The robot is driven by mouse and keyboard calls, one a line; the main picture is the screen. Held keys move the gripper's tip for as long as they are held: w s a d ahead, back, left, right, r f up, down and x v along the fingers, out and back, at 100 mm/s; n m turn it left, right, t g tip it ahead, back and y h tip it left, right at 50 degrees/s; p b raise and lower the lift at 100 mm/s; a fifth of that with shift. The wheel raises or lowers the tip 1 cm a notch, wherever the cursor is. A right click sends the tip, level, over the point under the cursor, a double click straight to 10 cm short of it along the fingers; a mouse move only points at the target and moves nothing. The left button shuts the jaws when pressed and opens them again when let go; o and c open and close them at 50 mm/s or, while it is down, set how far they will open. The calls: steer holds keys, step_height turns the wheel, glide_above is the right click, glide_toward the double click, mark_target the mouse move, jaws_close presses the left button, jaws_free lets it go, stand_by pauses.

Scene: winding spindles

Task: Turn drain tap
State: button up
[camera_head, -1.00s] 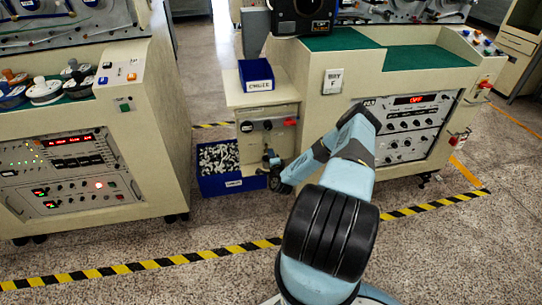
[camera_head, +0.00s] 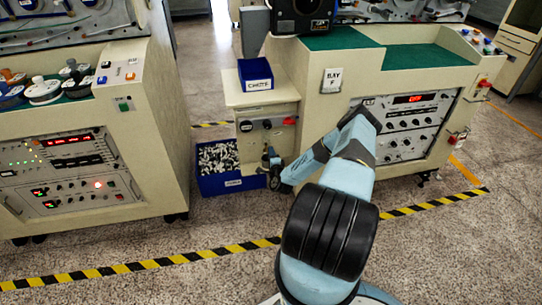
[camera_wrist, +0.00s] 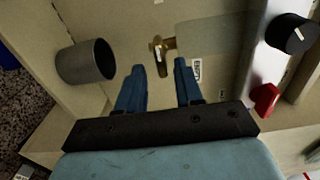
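The drain tap (camera_wrist: 161,50) is a small brass fitting with a pale lever across its stem, on the cream cabinet face at the top middle of the wrist view. My gripper (camera_wrist: 160,70) is open, its two blue fingers apart and pointing at the tap. The tap lies just beyond the fingertips, roughly in line with the gap, and nothing is between the fingers. In the head view my gripper (camera_head: 271,160) is low at the front of the small cream cabinet, and I cannot make out the tap there.
A grey open cup (camera_wrist: 86,62) is left of my fingers. A red knob (camera_wrist: 265,98) and a black knob (camera_wrist: 291,34) are to the right. A blue bin (camera_head: 220,183) of small parts stands on the floor beside the cabinet (camera_head: 262,94). Open floor lies in front.

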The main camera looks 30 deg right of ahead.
steer(key=shift+a, duration=0.1)
steer(key=v, duration=1.3)
steer(key=shift+s, duration=0.35)
steer(key=shift+w, duration=0.1)
